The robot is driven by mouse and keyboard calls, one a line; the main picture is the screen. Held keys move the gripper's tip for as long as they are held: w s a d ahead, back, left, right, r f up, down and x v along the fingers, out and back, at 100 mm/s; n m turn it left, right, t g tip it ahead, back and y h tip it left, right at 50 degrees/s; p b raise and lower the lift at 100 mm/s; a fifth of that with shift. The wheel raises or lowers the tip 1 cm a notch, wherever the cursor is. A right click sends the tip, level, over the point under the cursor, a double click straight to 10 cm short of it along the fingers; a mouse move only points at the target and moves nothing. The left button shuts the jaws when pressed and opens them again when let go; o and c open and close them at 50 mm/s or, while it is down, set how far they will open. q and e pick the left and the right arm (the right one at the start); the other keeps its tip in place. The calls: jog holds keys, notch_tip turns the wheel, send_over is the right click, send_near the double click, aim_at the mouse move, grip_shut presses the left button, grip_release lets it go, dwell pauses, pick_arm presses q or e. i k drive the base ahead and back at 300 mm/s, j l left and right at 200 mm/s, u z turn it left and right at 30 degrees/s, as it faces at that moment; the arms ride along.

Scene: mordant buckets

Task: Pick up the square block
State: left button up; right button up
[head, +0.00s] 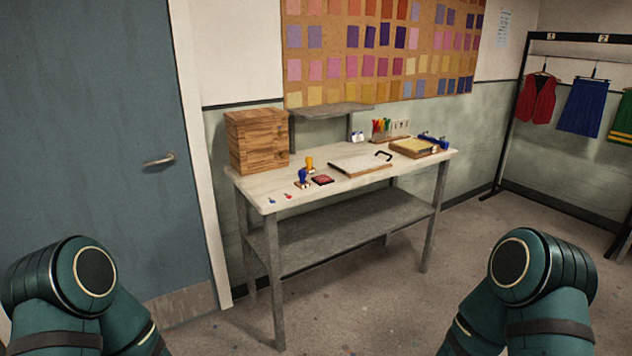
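A workbench (262,193) stands against the wall. Near its front left, a blue-handled stamp block (302,178) and a yellow-handled stamp block (309,165) stand upright, close together. A flat dark red pad (322,180) lies just right of them. I cannot tell the shape of the stamp bases or which thing is the square block. Parts of my two arms show in the lower left and lower right corners, well short of the bench. Neither of my grippers is in view.
A wooden crate (258,142) stands at the bench's back left. A board (352,166) with a black handle (384,155), a yellow-topped tray (414,147) and a tool rack (391,128) fill the right side. The lower shelf (340,232) is bare. Floor in front is clear.

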aim_at(302, 184)
jog(key=i+z, duration=0.2)
jog(key=i, duration=0.4)
jog(key=i+j+z, duration=0.15)
jog(key=i, duration=0.45)
